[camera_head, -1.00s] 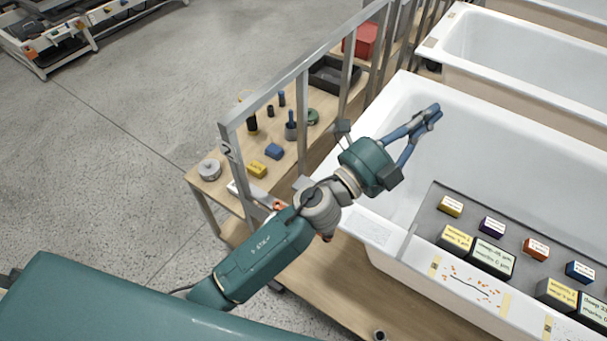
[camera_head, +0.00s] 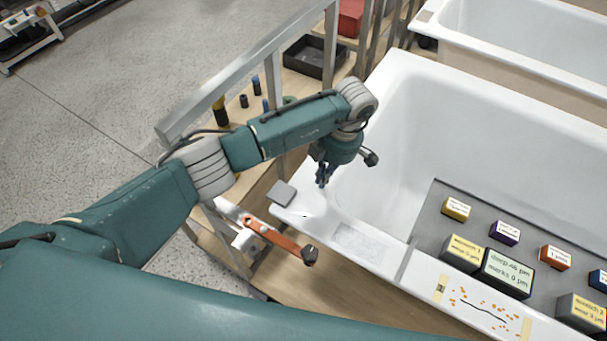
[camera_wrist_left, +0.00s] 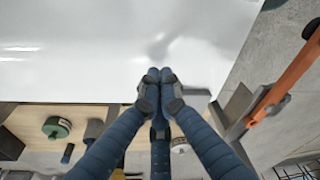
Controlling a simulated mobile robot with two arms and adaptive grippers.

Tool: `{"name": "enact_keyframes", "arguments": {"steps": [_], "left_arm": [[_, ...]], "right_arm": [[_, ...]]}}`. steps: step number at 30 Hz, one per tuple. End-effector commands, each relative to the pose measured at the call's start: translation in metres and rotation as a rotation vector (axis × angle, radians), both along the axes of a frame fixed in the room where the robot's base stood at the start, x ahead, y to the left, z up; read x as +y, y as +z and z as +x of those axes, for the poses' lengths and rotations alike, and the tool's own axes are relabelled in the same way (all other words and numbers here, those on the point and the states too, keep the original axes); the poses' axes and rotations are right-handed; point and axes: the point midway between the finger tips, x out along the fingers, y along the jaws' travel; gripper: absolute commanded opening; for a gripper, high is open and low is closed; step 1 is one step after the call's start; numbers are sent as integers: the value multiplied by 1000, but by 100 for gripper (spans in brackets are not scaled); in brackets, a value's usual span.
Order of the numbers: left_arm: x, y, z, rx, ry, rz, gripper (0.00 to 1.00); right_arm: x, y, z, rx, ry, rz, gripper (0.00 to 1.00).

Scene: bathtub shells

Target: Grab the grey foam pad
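A small flat grey square (camera_head: 282,193), which looks like the foam pad, lies tilted at the near left corner of the white bathtub (camera_head: 335,222). My left gripper (camera_head: 322,182) points down above the tub rim, to the right of the pad and apart from it. In the left wrist view its blue fingers (camera_wrist_left: 160,86) are drawn together at the tips, with nothing seen between them. A grey patch shows beside the fingertips there; I cannot tell whether it is the pad. My right gripper is not in view.
A metal rail (camera_head: 250,75) runs along the wooden shelf, which holds a black tray (camera_head: 314,58) and small parts. An orange tool (camera_head: 272,236) lies below the pad. The tub's middle is clear.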

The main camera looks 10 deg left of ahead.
Motion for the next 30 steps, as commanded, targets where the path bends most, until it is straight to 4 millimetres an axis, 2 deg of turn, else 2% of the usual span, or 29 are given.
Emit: {"name": "enact_keyframes", "arguments": {"steps": [1, 9, 17, 20, 23, 30], "left_arm": [[7, 4, -3, 3, 2, 0, 0], [59, 8, -20, 4, 3, -3, 0], [107, 6, -35, 4, 2, -3, 0], [105, -2, -35, 5, 1, -7, 0], [107, -15, -33, -1, -1, -5, 0], [106, -16, -33, 0, 0, -6, 0]], "right_arm": [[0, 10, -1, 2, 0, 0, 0], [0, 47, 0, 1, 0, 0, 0], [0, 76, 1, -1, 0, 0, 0], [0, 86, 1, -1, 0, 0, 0], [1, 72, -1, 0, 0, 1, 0], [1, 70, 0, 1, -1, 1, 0]]}}
